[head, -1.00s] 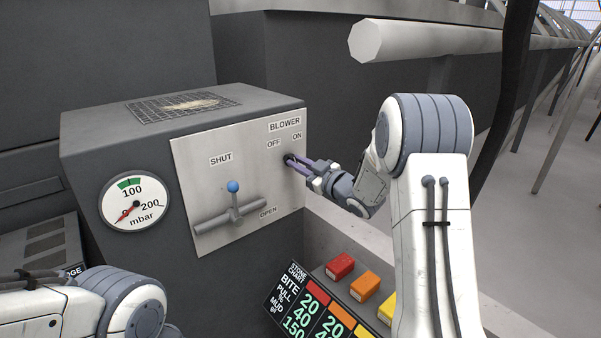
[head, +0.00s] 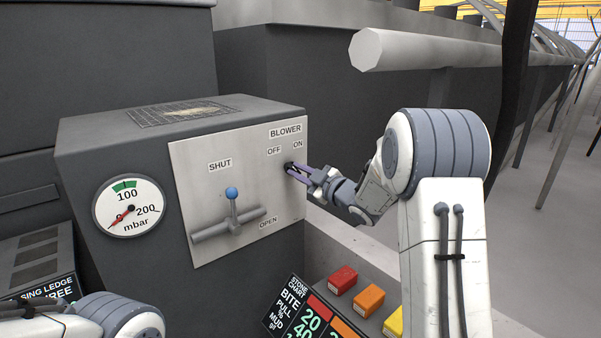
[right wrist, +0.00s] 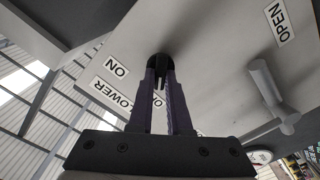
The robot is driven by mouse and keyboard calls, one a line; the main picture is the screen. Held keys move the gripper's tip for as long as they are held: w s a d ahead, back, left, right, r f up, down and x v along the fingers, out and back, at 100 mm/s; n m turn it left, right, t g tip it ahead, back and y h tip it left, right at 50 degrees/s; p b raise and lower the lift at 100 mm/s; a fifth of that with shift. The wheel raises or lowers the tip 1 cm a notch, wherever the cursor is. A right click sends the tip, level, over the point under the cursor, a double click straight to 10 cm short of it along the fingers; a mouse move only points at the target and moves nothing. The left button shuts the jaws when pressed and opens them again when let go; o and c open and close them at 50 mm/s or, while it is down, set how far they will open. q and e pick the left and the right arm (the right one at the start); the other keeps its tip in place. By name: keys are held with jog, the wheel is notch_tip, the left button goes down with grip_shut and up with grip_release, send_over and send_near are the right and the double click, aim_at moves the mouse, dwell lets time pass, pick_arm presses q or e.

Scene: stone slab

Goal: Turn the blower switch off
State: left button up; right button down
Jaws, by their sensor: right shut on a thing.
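The blower switch (head: 289,166) is a small dark knob on the grey metal panel (head: 190,190), just below the OFF and ON labels under the BLOWER sign (head: 285,131). My right gripper (head: 292,168) reaches it from the right, shut on it with its purple fingers. In the right wrist view the switch (right wrist: 160,62) is a round black collar, and the fingertips (right wrist: 160,78) meet at it. The fingers hide most of the lever, so I cannot tell which way it points. My left gripper is out of view; only part of my left arm shows at the lower left.
A blue-knobbed lever (head: 231,193) between SHUT and OPEN is left of my right gripper. A pressure gauge (head: 128,206) has its needle near zero. Coloured blocks (head: 368,300) and a chart board (head: 297,310) stand below. A thick pale pipe (head: 440,45) runs above.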

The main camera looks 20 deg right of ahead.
jog(key=shift+d, duration=0.2)
jog(key=c, duration=0.9)
grip_release()
jog(key=shift+o, duration=0.2)
jog(key=shift+a, duration=0.1)
jog(key=v, duration=1)
jog(key=shift+s+p, duration=0.25)
jog(key=shift+p, duration=0.05)
